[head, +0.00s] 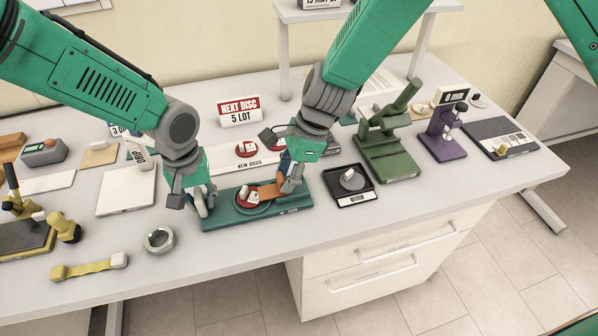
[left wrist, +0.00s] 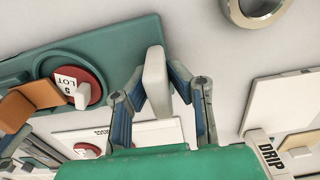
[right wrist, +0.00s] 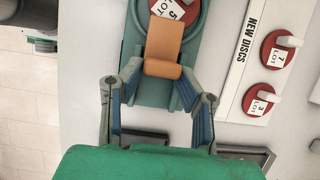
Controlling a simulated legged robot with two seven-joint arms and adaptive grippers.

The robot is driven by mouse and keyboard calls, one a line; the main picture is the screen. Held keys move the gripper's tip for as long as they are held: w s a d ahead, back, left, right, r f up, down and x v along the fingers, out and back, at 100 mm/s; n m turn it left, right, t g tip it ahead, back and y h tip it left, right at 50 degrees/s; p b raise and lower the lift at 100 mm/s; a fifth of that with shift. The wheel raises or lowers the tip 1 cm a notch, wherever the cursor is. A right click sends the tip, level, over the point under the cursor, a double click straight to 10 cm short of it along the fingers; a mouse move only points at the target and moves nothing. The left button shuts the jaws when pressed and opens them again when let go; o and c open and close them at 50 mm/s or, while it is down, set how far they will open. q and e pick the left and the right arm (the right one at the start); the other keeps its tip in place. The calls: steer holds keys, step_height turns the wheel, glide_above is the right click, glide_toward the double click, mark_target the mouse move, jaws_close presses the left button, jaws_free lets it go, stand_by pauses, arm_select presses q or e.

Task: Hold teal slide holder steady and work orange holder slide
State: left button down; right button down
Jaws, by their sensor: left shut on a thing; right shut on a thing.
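The teal slide holder (head: 280,206) lies flat near the table's front edge. A red disc (head: 247,197) marked "5 LOT", with a white tab, sits in its round recess. The orange slide (head: 266,190) runs along the holder to the disc; it also shows in the right wrist view (right wrist: 164,40). My left gripper (head: 205,200) is shut on the white grip (left wrist: 155,85) at the holder's left end. My right gripper (head: 289,184) is shut on the orange slide's rounded end (right wrist: 162,69). The fingers partly hide both grips in the head view.
Behind the holder is the white "NEW DISCS" strip (right wrist: 253,60) with red discs. A black tray (head: 365,196) with a grey disc stands close on the right. A metal ring (head: 159,240) and a yellow tool (head: 88,266) lie at front left. A green press (head: 388,145) stands farther right.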

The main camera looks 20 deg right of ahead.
steer(key=shift+a, duration=0.35)
steer(key=c, duration=1.2)
jaws_free()
arm_select(q)
steer(key=shift+d, duration=0.4)
arm_select(e)
steer(key=shift+o, duration=0.2)
steer(key=shift+d, duration=0.55)
steer(key=shift+d+r, duration=0.15)
steer(key=shift+r, duration=0.2)
arm_select(q)
steer(key=shift+a, duration=0.25)
steer(key=shift+d, duration=0.15)
arm_select(e)
steer(key=v, duration=1.1)
arm_select(q)
steer(key=c, duration=1.4)
jaws_free()
